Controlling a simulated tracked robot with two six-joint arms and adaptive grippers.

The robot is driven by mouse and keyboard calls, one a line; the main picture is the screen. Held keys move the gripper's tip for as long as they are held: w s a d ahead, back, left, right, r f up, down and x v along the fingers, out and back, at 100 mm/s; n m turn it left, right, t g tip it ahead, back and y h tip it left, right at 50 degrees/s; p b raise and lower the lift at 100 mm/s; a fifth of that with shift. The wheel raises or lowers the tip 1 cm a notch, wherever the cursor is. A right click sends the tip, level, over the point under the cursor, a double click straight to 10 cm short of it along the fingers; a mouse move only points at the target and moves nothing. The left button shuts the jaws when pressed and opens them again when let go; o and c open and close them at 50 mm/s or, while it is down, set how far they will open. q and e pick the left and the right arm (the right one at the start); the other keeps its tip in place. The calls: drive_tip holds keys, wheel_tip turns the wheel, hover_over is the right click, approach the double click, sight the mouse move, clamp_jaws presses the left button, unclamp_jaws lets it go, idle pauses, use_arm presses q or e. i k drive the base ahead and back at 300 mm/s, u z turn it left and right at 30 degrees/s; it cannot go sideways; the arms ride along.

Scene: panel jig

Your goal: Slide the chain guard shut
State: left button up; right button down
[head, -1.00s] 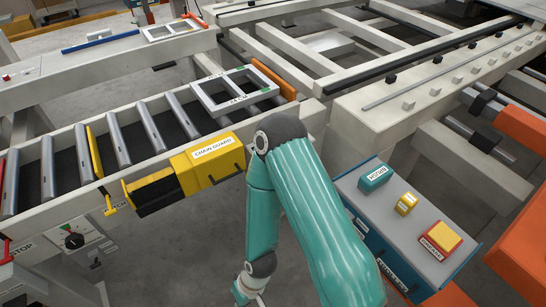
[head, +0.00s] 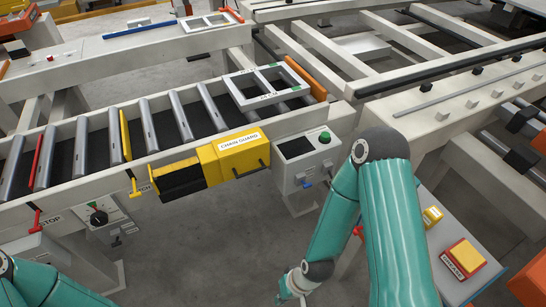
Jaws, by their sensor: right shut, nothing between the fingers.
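The chain guard (head: 234,158) is a yellow cover with a white label and a dark handle near its right end, on the front side of the roller conveyor. A dark opening (head: 183,181) in a yellow surround shows at the left of the cover, uncovered. My right gripper (head: 285,297) is small at the bottom edge, partly cut off, below and to the right of the guard and apart from it. It is shut and empty. My left arm shows only at the lower left corner; its gripper is out of view.
A grey control box (head: 305,160) with a green button stands just right of the guard. A white two-pane frame (head: 268,84) lies on the rollers by an orange stop (head: 306,80). A knob panel (head: 98,216) is at the left. Bare floor lies below the guard.

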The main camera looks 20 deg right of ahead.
sight(241, 155)
drive_tip(key=u, duration=0.05)
drive_tip(key=i, duration=1)
drive_tip(key=z, duration=0.05)
